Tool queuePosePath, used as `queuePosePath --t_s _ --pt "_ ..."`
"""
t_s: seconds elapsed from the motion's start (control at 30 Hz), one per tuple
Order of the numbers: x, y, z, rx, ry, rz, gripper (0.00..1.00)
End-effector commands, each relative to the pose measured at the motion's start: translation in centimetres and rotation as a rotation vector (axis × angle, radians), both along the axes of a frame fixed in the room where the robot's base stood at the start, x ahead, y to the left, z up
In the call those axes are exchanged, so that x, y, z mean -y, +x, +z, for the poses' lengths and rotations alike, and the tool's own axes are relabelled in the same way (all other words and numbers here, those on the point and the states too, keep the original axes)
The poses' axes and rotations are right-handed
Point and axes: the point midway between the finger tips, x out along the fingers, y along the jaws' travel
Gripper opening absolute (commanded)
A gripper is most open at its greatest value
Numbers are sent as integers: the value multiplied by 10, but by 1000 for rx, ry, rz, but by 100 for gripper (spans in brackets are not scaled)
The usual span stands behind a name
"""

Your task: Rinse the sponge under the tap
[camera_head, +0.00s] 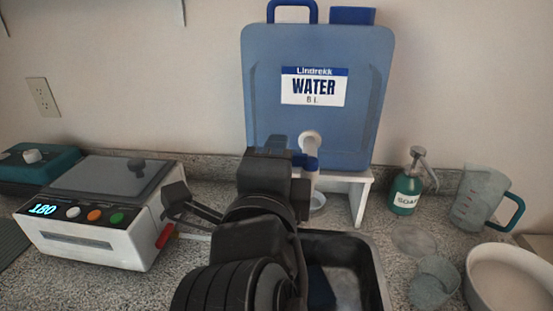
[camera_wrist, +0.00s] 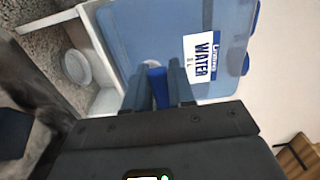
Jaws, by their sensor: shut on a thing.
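The blue water container (camera_head: 318,125) stands on a white stand (camera_head: 358,195) behind the metal sink (camera_head: 375,275). Its white tap has a blue part (camera_head: 311,163) at the front. In the wrist view, my gripper (camera_wrist: 156,70) is shut on this blue tap part (camera_wrist: 157,88), with one finger on each side. A dark blue block (camera_head: 320,287), likely the sponge, lies in the sink, partly hidden by my arm. It also shows at the left of the wrist view (camera_wrist: 14,132). I cannot tell whether water is running.
A small pale bowl (camera_head: 317,201) sits under the stand. A white appliance (camera_head: 95,225) stands left of the sink. At right are a green soap bottle (camera_head: 405,195), a measuring jug (camera_head: 478,195), a clear glass (camera_head: 434,283) and a white bowl (camera_head: 512,280).

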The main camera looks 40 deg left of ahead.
Motion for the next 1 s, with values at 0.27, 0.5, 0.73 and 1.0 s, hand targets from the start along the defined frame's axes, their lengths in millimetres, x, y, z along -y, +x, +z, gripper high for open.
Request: queuePosePath --t_s 0.27,0.5,0.73,1.0 --pt "0 1 -1 -1 -2 -1 36" --pt "0 0 0 0 -1 0 45" --pt "5 -9 -2 1 0 2 45" --pt "28 -47 -3 0 0 2 45"
